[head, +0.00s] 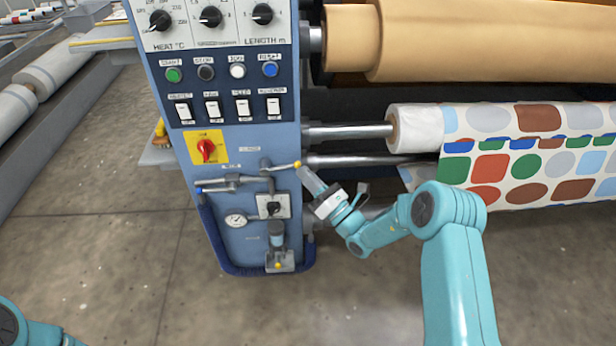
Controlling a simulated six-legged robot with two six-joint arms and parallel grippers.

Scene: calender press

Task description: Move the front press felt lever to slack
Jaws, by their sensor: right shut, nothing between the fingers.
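The blue control panel (262,225) of the press stands left of centre. On its lower part a metal lever with a yellow knob (296,164) points right and slightly up from its pivot. A second grey lever (217,184) lies nearly level to its left. Their small labels are too blurred to read, so I cannot tell which is the felt lever. My right gripper (308,180) is shut and empty, its tips close to the yellow knob; I cannot tell whether they touch. My left gripper is out of view; only part of my left arm shows at bottom left.
A red rotary switch (205,150), a pressure gauge (236,220) and a lower fitting with a yellow knob (278,264) surround the levers. A tan roller (450,40) and a patterned fabric roll (530,150) extend right. The floor in front is clear.

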